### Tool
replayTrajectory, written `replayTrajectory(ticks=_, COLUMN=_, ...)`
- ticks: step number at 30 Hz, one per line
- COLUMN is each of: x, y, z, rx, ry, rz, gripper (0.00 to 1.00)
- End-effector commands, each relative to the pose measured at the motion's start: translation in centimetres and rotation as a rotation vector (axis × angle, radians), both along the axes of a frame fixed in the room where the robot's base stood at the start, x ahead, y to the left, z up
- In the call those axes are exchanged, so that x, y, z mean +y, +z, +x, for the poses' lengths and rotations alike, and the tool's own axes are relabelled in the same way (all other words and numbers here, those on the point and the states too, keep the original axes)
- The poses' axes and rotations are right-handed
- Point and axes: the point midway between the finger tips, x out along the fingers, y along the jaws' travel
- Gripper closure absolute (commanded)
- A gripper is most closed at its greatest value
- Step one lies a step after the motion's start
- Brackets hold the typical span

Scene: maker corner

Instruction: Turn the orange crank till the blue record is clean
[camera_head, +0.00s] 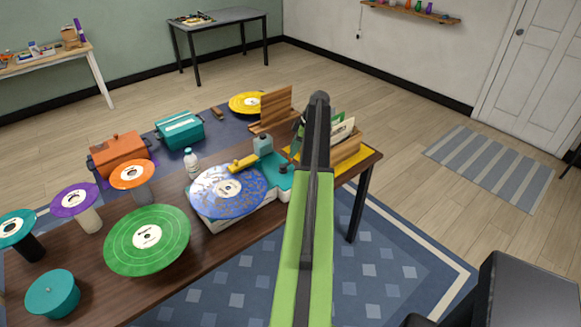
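The blue record (212,198) lies flat on a white-sided cleaning machine (240,213) with a teal end (279,180), near the right end of the brown table. Its face shows pale, dusty-looking patches around a white label. A yellow bar (243,163) reaches over the record's back edge. I cannot make out the orange crank; my green and black arm covers the area just right of the machine. My gripper is not visible, and the raised arm link hides what lies behind it.
A wooden record crate (347,150) is behind my arm. Floor is open at right.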

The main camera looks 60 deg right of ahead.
Motion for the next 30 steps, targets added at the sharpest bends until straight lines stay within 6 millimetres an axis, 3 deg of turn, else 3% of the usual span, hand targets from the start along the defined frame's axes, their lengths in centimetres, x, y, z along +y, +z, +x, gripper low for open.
replayTrajectory(ticks=1, x=0.2, y=-2.1, z=0.4, rx=0.0, ry=0.001, rz=0.0, gripper=0.61)
replayTrajectory(ticks=5, x=0.6, y=-3.8, z=1.2, rx=0.0, ry=0.002, rz=-0.001, gripper=0.61)
replayTrajectory(ticks=15, x=0.7, y=-3.8, z=1.4, rx=0.0, ry=0.0, rz=-0.001, gripper=0.61)
replayTrajectory(ticks=24, x=0.7, y=-3.8, z=1.4, rx=0.0, ry=-0.001, rz=0.0, gripper=1.0)
replayTrajectory(ticks=30, x=0.6, y=-3.8, z=1.3, rx=0.0, ry=-0.001, rz=0.0, gripper=1.0)
